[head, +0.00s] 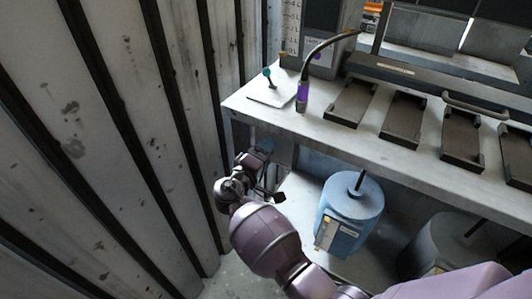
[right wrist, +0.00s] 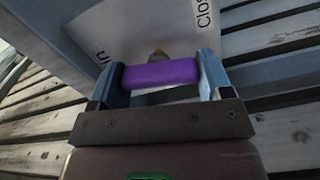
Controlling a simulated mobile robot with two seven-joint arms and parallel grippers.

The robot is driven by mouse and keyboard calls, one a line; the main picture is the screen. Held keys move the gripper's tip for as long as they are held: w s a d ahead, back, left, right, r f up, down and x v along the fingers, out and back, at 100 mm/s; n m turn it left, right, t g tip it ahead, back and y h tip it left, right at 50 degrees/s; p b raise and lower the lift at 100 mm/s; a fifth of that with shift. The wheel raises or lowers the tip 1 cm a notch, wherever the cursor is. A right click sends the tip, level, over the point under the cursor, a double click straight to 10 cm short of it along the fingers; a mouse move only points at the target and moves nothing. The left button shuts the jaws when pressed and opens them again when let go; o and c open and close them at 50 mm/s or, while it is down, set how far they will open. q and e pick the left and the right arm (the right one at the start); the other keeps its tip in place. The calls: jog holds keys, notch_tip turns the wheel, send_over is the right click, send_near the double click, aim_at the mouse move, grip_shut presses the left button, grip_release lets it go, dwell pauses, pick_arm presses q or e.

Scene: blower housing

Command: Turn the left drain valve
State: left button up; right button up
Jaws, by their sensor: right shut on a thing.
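The drain valve's purple handle (right wrist: 160,74) shows in the right wrist view, lying across between the two blue fingers of my right gripper (right wrist: 160,82). The fingers touch its two ends and are shut on it. Behind it is a pale plate with partly cut-off printing, "Clo" at the upper right and "Un" at the left. In the head view my right gripper (head: 264,150) is low, beside the left end of the workbench (head: 250,108), near the corrugated wall. The handle cannot be made out there. My left gripper is not in view.
A blue motor-like cylinder (head: 350,205) stands on the lower shelf, right of my right arm. A grey cylinder (head: 445,245) stands farther right. The corrugated wall (head: 100,130) is close on the left. Dark trays (head: 350,103) and a bent tube with a purple base (head: 302,92) are on the bench.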

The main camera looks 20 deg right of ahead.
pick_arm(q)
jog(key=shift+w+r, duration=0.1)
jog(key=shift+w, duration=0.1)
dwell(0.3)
pick_arm(e)
jog(key=o, duration=0.9)
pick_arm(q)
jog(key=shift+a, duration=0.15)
